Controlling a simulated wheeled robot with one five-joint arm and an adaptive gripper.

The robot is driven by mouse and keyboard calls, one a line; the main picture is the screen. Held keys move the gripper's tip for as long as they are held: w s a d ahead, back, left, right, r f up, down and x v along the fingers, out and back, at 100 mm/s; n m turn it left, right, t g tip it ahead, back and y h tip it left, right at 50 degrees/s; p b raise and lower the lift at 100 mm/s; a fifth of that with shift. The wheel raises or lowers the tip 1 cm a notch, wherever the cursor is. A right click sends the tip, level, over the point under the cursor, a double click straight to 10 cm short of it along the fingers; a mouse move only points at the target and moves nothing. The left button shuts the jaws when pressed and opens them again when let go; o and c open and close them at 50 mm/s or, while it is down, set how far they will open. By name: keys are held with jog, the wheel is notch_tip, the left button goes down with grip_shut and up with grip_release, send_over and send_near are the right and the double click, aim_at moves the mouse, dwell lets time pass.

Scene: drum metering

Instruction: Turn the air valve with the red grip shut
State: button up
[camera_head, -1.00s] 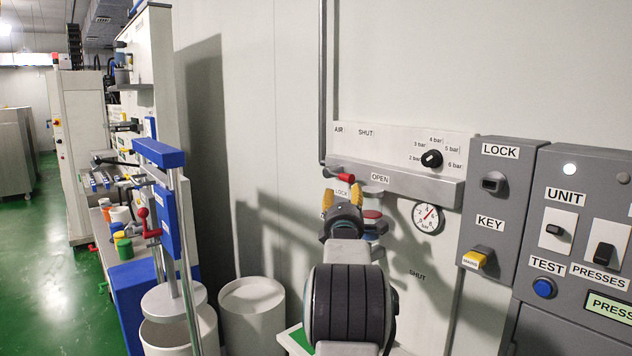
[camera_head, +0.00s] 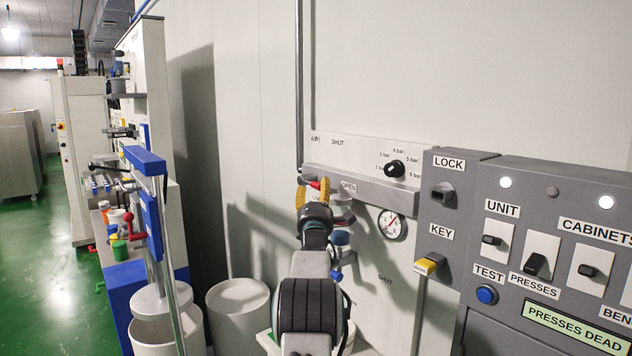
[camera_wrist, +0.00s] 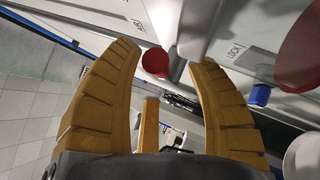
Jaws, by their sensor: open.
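The air valve's short lever with a red grip (camera_head: 315,185) sits at the left end of the grey ledge under the AIR panel (camera_head: 330,155). The grip points right, toward the OPEN label (camera_head: 349,187); the SHUT label is higher up. My gripper (camera_head: 313,186) is open, its two yellow fingers reaching up at the lever. In the wrist view, the round end of the red grip (camera_wrist: 155,62) shows between the fingertips of my gripper (camera_wrist: 164,58), with gaps on both sides. Whether the fingers touch it cannot be told. My fingers partly hide the lever.
A pressure gauge (camera_head: 391,224) and a black bar knob (camera_head: 394,169) are right of the valve. Beyond are the grey LOCK/KEY box (camera_head: 452,205) and a switch panel (camera_head: 560,290). A blue-topped press (camera_head: 145,160) stands left. A red disc (camera_wrist: 300,45) is close to my right finger.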

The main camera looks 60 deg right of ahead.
jog(key=shift+p+x, duration=0.75)
jog(key=shift+x, duration=0.7)
grip_shut()
